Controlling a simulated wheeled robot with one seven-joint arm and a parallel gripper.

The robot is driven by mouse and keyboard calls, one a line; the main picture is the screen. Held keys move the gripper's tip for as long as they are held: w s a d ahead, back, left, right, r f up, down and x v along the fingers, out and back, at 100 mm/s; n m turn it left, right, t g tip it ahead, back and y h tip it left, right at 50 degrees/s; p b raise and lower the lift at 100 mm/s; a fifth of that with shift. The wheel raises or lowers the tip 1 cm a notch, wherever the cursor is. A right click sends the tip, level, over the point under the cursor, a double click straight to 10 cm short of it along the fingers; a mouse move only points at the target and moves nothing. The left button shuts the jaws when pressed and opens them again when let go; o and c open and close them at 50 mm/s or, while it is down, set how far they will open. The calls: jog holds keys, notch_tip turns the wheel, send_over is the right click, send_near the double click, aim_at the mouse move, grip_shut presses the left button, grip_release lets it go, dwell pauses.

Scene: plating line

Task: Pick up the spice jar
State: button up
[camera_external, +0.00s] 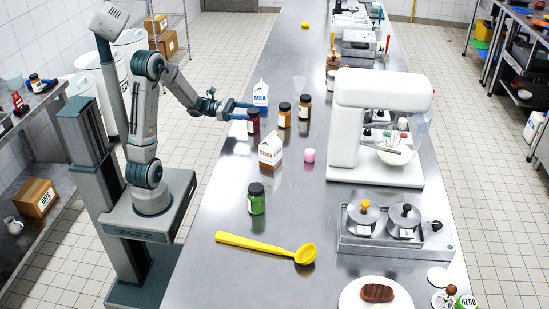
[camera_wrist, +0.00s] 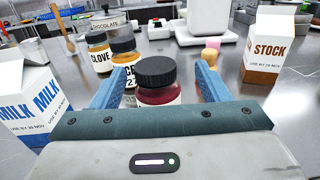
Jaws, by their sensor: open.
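A dark red spice jar (camera_external: 253,123) with a black lid stands upright on the steel counter. In the wrist view the red jar (camera_wrist: 158,96) is between the two blue fingers of my gripper (camera_wrist: 160,75), with a gap on each side; its lower part is hidden by my gripper body. In the external view my gripper (camera_external: 243,109) is open at the jar, low over the counter's left side. Two amber jars, one (camera_external: 284,115) nearer and one (camera_external: 304,107) farther, stand to the right. A green jar (camera_external: 257,199) stands nearer the camera.
A milk carton (camera_external: 260,94) is close beside my gripper, on the left in the wrist view. A stock carton (camera_external: 270,149) and a pink object (camera_external: 309,155) stand nearer the camera. A stand mixer (camera_external: 378,125) is to the right. A yellow ladle (camera_external: 265,246) lies in front.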

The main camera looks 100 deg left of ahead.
aim_at(258, 110)
jog(key=w, duration=0.5)
jog(key=shift+w+a+f, duration=0.15)
jog(key=shift+f, duration=0.25)
jog(key=shift+c, duration=0.3)
jog(key=c, duration=1.2)
jog(key=shift+o, duration=0.2)
jog(key=shift+r, duration=0.55)
notch_tip(258, 110, up, 3)
jog(key=shift+f+p, duration=0.1)
jog(key=shift+p, duration=0.25)
jog(key=w+d+r, duration=0.1)
jog(key=d+r, duration=0.6)
jog(key=d, duration=0.4)
jog(key=shift+w+d, duration=0.2)
jog(key=shift+d, duration=0.1)
